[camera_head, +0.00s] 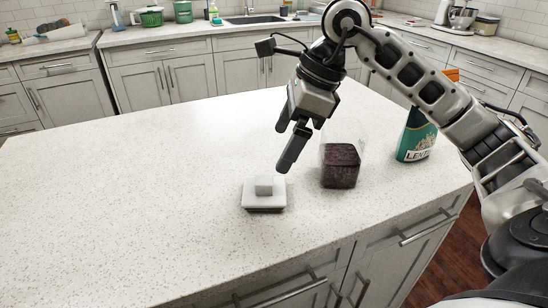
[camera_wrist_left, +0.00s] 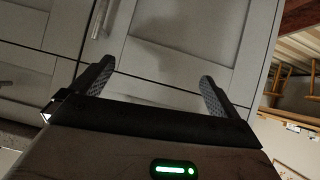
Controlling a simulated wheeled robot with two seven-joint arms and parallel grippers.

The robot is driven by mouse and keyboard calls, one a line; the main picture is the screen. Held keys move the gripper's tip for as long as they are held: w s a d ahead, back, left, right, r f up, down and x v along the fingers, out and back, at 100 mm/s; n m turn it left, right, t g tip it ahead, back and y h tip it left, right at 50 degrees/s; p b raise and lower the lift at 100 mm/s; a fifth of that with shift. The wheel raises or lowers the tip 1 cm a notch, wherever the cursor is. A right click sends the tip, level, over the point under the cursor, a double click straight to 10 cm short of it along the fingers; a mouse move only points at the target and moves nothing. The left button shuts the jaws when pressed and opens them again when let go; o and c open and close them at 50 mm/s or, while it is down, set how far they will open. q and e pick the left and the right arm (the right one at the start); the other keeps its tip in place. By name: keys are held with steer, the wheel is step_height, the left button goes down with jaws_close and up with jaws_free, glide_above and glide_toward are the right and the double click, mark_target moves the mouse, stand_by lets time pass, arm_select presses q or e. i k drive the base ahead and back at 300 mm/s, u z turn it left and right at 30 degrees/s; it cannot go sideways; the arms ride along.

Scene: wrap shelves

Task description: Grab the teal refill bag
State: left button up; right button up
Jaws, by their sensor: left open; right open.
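The teal refill bag (camera_head: 418,138) stands upright on the right part of the island counter, with a label whose visible letters begin "LENT". My right forearm crosses in front of its upper part; an orange patch shows above the arm. My right gripper (camera_head: 284,150) points down over the middle of the counter, left of the bag and well apart from it. Its jaws are open and nothing is between them. My left gripper (camera_wrist_left: 157,72) shows in the left wrist view, open and empty, in front of grey cabinet doors. It is not in the head view.
A clear container with dark contents (camera_head: 340,167) stands between my right gripper and the bag. A white lidded dish (camera_head: 264,195) sits just below my right fingertips. The left side of the island counter (camera_head: 130,190) is clear.

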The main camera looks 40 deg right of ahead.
mark_target(417, 139)
steer(key=k, duration=1)
